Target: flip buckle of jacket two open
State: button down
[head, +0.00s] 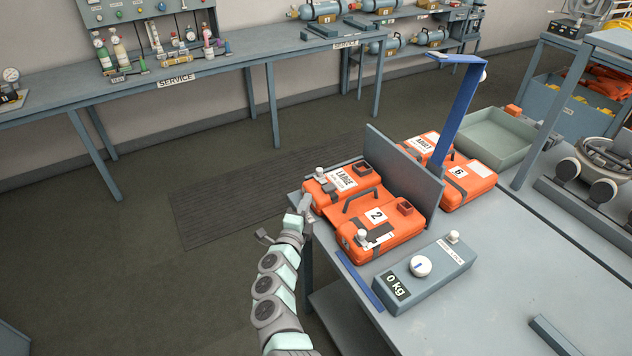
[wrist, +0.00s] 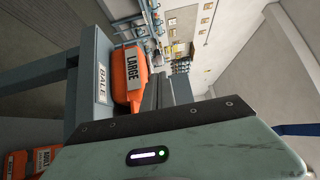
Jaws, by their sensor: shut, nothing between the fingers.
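Jacket two is an orange vest-like pack (head: 392,232) marked "2" and "LARGE", lying on the grey table. Dark square buckle pieces (head: 404,207) show on its right side, and a black strap crosses it. White-topped fittings (head: 361,236) stand at its left side. My gripper (head: 306,203) is at the left edge of the jacket, beside its "LARGE" half; I cannot tell whether it touches. In the wrist view the jacket's "LARGE" end (wrist: 128,75) is just left of my gripper's fingers (wrist: 166,92), which are together and empty. The exact buckle state is too small to tell.
An upright grey divider (head: 402,175) separates it from orange jacket 6 (head: 468,183). A blue post (head: 457,110) rises behind. A scale box (head: 425,275) reading "0 kg" stands in front. A green tray (head: 495,138) is at the back. The table's front right is mostly clear.

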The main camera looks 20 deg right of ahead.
aim_at(315, 189)
jog(key=shift+b+x, duration=0.5)
jog(key=shift+x, duration=0.55)
jog(key=b+x, duration=0.4)
jog(key=x, duration=0.1)
jog(key=shift+w+f+b, duration=0.2)
jog(key=shift+f+b, duration=0.05)
jog(key=shift+b, duration=0.05)
jog(key=shift+b+x, duration=0.85)
jog(key=shift+b, duration=0.15)
jog(key=shift+w+d+r+b, duration=0.2)
jog(key=shift+w+d+b, duration=0.15)
jog(key=shift+b, duration=0.25)
jog(key=shift+d, duration=0.1)
